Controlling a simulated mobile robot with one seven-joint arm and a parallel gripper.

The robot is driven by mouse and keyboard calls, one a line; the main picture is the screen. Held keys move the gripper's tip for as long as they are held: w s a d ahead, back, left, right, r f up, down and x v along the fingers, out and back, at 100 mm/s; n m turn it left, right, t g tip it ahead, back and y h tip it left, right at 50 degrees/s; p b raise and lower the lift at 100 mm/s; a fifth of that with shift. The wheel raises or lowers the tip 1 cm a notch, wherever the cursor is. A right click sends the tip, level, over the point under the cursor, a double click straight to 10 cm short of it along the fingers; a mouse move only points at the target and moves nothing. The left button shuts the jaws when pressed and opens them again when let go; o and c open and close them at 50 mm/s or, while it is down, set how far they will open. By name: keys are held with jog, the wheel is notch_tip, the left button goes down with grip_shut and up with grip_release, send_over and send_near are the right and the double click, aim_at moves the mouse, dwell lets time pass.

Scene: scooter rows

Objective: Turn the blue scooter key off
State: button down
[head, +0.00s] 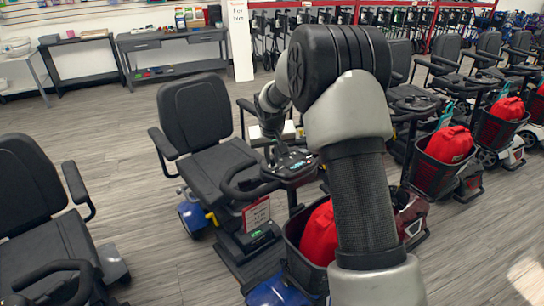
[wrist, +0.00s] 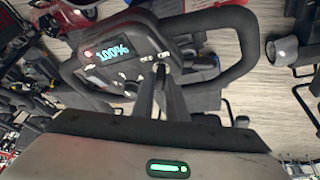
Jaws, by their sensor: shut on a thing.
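The blue scooter (head: 268,292) stands in the middle of the head view, with a black seat, a blue front fender and a looped black handlebar. Its control console (head: 290,163) also shows in the wrist view (wrist: 90,82), with a lit display (wrist: 112,51) reading 100% and a red light at its left. My gripper (wrist: 161,70) points at the console just right of the display. Its fingers are close together, shut on the key at the console's edge. The fingertips hide most of the key, so its turn angle cannot be told. My arm hides part of the scooter's front.
A red bag (head: 320,232) sits in the scooter's front basket, under my arm. Another black-seated scooter (head: 40,200) stands at the left. A row of scooters with red bags (head: 449,144) stands at the right. Grey floor (head: 120,160) is clear behind left.

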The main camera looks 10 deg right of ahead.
jog(key=shift+d, duration=0.1)
jog(key=shift+d+r+n+y+p, duration=0.15)
jog(key=shift+n+y+p, duration=0.35)
jog(key=shift+n+p, duration=0.4)
jog(key=n+y+p, duration=0.1)
jog(key=n, duration=0.2)
jog(key=shift+d+g+y+p, duration=0.15)
jog(key=shift+g+y+p, duration=0.2)
jog(key=shift+g+y, duration=0.05)
jog(key=n, duration=0.2)
jog(key=n+g+y, duration=0.1)
jog(key=n, duration=0.1)
jog(key=n+g+y+p, duration=0.1)
jog(key=n, duration=0.1)
jog(key=shift+w+d, duration=0.15)
jog(key=shift+w, duration=0.1)
jog(key=shift+n, duration=0.4)
jog(key=c, duration=1.8)
grip_release()
jog(key=shift+o, duration=0.2)
